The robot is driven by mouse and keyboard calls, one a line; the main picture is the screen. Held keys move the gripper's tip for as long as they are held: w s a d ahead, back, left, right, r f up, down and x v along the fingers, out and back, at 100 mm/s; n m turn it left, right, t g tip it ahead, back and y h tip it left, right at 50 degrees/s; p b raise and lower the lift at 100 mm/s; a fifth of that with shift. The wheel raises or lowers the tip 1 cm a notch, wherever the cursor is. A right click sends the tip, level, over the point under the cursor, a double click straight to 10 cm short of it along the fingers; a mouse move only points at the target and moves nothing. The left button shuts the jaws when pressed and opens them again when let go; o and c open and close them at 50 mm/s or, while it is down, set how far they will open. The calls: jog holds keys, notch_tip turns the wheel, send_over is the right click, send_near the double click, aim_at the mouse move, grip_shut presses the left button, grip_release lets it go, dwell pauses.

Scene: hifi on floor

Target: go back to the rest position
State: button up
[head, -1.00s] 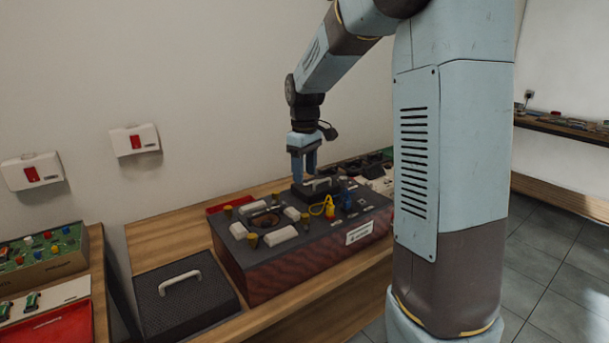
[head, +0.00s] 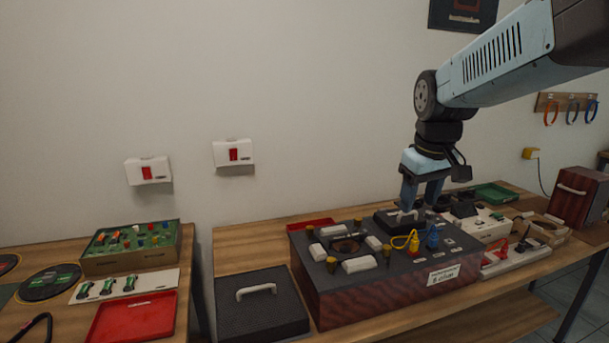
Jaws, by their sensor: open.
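My gripper (head: 412,205) is in the right half of the head view, at the end of my bent arm. Its two blue fingers point down, spread apart, over the back right of a large dark box (head: 370,294) with dark red sides. Between and below the fingertips is a small dark lid with a light handle (head: 402,219) on the box top. I cannot tell whether the fingertips touch that handle. The box top also carries a yellow cable (head: 404,238), a blue plug (head: 433,238), white blocks and brass-coloured posts.
A black lid with a white handle (head: 262,314) lies left of the box. A red tray (head: 131,318) and a green circuit board (head: 130,242) are on the left table. White and green devices (head: 490,229) crowd the bench to the right. Two white switch boxes (head: 233,153) hang on the wall.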

jog(key=s+m+t, duration=0.2)
jog(key=s+m, duration=0.1)
jog(key=s, duration=1)
jog(key=shift+s+d+f+m+t, duration=0.15)
jog(key=shift+s+d+m+t, duration=0.05)
jog(key=shift+s+m+t, duration=0.15)
dwell(1.0)
